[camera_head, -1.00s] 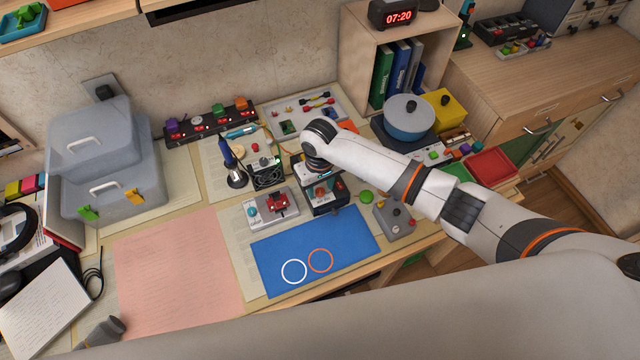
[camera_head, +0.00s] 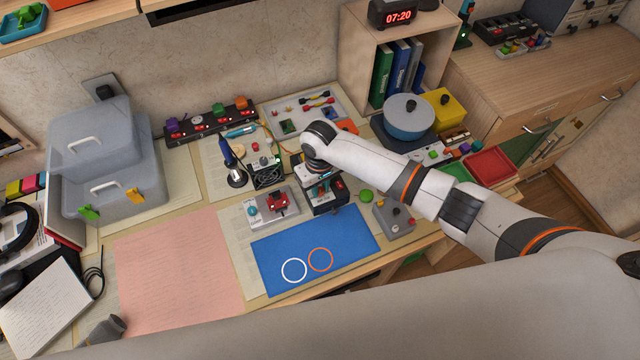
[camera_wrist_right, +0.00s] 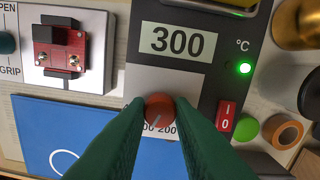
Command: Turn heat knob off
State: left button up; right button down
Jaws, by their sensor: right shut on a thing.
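The heat knob (camera_wrist_right: 158,106) is a round orange-red knob with a pale pointer line, on the front panel of a dark heat station (camera_head: 328,203). A scale with printed numbers, partly hidden, lies under it. My right gripper (camera_wrist_right: 159,110) has its green fingers shut on the knob's two sides. In the head view my right gripper (camera_head: 322,186) is over the station and hides the knob. The station's display (camera_wrist_right: 178,42) reads 300 °C, and a green light (camera_wrist_right: 245,68) glows beside it. A red 1/0 switch (camera_wrist_right: 225,115) is to the right. My left gripper is not in view.
A small vise with a red board (camera_head: 277,202) stands just left of the station. A blue mat (camera_head: 315,250) lies in front. A green ball (camera_head: 366,196) and a grey control box (camera_head: 395,219) are to the right. A soldering iron stand (camera_head: 234,175) is behind left.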

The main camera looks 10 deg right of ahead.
jog(key=n+p, duration=0.1)
jog(key=n, duration=0.2)
jog(key=shift+r+n+p, duration=0.1)
jog(key=shift+n+p, duration=0.25)
jog(key=shift+n, duration=0.05)
jog(key=n+p, duration=0.1)
jog(key=n, duration=1.4)
jog(key=shift+a+n, duration=0.1)
jog(key=shift+n, duration=0.2)
jog(key=c, duration=1.3)
grip_release()
jog(key=shift+o, duration=0.2)
